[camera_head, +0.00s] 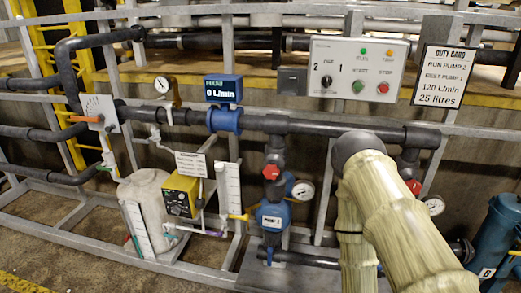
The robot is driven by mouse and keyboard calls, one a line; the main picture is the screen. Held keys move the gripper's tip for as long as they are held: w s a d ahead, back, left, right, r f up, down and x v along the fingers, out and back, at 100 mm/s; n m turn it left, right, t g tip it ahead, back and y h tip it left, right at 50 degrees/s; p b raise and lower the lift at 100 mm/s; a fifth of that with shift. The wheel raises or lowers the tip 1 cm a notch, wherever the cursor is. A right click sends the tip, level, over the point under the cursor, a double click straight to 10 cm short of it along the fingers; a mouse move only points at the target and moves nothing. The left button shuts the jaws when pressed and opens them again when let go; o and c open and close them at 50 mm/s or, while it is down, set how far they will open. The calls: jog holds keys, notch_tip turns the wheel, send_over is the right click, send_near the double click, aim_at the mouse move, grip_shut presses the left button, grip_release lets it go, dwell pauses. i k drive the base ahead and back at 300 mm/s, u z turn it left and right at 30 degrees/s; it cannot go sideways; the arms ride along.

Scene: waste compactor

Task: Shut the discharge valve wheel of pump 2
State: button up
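A blue pump (272,216) stands left of my arm; its small label seems to read PUMP 2. A red valve wheel (271,172) sits on the dark vertical pipe directly above it. Whether this wheel is open or shut cannot be told. A second red wheel (413,186) shows on another vertical pipe to the right, just beyond my arm. My arm, in a beige sleeve, rises from the lower right, bends at a dark joint and comes back down. My gripper is not in view, and the arm hides the area behind it.
The flow display (223,89) reads 0 L/min. A control box (352,68) and a duty card (443,76) saying run pump 2 hang above. Gauges (302,190) flank the pump. A yellow dosing unit (180,196) and white tank (146,196) stand left. Grey frame rails cross the scene.

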aim_at(271, 171)
jog(key=u, duration=0.75)
jog(key=k, duration=1.1)
jog(key=u, duration=1.15)
jog(key=i, duration=1)
jog(key=z, duration=1.35)
jog(key=i, duration=0.55)
jog(key=z, duration=0.55)
